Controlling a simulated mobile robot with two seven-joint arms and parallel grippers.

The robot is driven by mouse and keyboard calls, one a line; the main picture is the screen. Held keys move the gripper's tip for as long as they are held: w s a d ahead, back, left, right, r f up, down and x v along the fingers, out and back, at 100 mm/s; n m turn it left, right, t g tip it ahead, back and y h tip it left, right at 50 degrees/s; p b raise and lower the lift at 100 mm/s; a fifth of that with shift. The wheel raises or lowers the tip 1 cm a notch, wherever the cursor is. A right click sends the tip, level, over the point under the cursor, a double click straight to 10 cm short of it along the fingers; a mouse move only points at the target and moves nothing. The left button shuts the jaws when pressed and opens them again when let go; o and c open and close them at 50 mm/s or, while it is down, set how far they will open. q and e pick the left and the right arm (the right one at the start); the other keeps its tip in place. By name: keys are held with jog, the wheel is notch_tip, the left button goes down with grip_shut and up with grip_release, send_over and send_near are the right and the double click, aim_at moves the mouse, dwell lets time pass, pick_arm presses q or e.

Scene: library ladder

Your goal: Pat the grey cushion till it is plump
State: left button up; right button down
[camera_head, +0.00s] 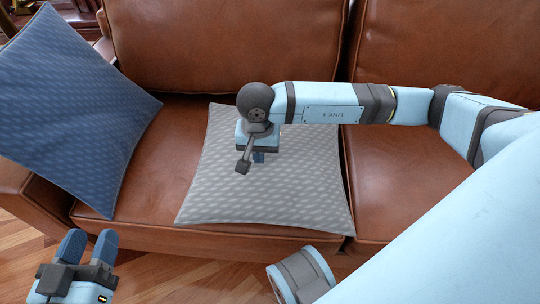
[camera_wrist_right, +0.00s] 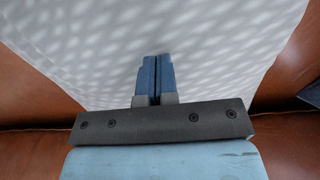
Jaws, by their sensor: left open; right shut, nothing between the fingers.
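The grey cushion (camera_head: 300,185) lies on the seat of the brown leather sofa, with a light dotted pattern. My right gripper (camera_head: 259,157) is over the upper middle of the cushion, pointing down, shut and empty. In the right wrist view the shut fingers (camera_wrist_right: 155,62) are in front of the cushion (camera_wrist_right: 90,40), which fills most of the picture. I cannot tell whether the fingertips touch the cloth. My left gripper (camera_head: 87,246) is open and empty at the bottom left, in front of the sofa and away from the cushion.
A blue cushion (camera_head: 75,110) leans at the left end of the sofa, by the armrest (camera_head: 40,195). The leather seat (camera_head: 400,180) is bare to the right of the grey cushion. The backrest (camera_head: 230,45) stands behind. Wooden floor (camera_head: 180,275) lies in front.

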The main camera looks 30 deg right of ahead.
notch_tip(320, 180, up, 8)
jog(key=p, duration=0.5)
jog(key=shift+a+r, duration=0.2)
jog(key=shift+r, duration=0.05)
dwell(0.5)
